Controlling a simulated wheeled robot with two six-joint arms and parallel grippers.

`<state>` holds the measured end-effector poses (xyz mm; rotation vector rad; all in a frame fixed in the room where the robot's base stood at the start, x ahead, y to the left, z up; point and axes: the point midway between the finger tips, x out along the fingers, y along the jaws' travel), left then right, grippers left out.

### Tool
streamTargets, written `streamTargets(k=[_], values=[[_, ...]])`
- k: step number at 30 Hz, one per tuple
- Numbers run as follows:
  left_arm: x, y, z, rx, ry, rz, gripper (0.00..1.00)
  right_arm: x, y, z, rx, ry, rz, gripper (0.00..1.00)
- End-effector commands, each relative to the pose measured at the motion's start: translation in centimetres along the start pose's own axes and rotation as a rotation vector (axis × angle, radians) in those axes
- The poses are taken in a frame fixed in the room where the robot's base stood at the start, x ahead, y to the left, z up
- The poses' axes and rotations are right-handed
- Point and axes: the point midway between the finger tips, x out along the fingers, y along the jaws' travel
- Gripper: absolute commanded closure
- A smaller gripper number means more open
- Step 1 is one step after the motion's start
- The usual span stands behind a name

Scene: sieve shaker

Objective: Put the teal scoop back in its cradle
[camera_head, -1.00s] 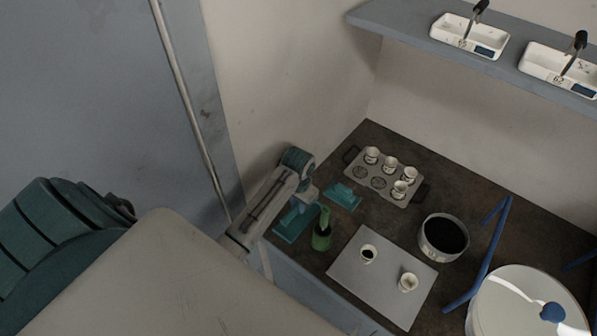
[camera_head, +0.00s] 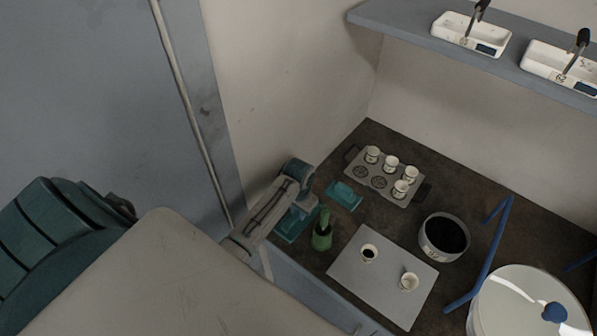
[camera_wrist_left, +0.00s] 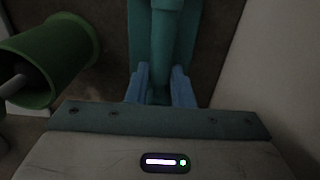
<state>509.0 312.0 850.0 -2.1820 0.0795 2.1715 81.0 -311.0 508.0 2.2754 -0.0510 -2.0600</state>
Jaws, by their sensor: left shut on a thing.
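My left gripper (camera_head: 303,203) is low at the left end of the bench. In the left wrist view, its two pale blue fingers (camera_wrist_left: 160,88) are shut on the handle of the teal scoop (camera_wrist_left: 162,45). A flat teal piece (camera_head: 288,236), which looks like the cradle, lies under the gripper; it also shows behind the handle in the left wrist view (camera_wrist_left: 137,35). The scoop's far end is out of the wrist view, and I cannot tell whether the scoop touches the cradle. My right gripper is not in view.
A green cup (camera_head: 321,240) stands close beside the gripper. A small teal dish (camera_head: 345,196), a grey tray with several white cups (camera_head: 380,182), a grey plate (camera_head: 370,290) with two cups and a dark-filled pot (camera_head: 435,252) stand to the right. The wall is close behind.

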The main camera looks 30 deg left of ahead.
Motion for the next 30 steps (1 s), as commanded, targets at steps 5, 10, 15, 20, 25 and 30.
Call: streamTargets(k=[5,10,15,20,25,30], values=[[0.14,0.01,0.00,0.000,0.000,0.000,0.98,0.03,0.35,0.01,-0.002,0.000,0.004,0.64],[0.47,0.01,0.00,0.000,-0.001,0.000,0.98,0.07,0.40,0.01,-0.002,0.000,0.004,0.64],[0.72,0.01,-0.01,0.000,0.000,0.000,0.73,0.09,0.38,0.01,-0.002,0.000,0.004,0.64],[0.70,0.01,-0.01,0.000,0.000,0.000,0.54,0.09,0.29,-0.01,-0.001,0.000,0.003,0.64],[0.71,0.00,0.01,0.000,0.000,0.000,0.54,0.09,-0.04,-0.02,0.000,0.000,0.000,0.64],[-0.02,-0.02,-0.04,0.000,0.001,0.000,0.54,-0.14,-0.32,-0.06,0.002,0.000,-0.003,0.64]])
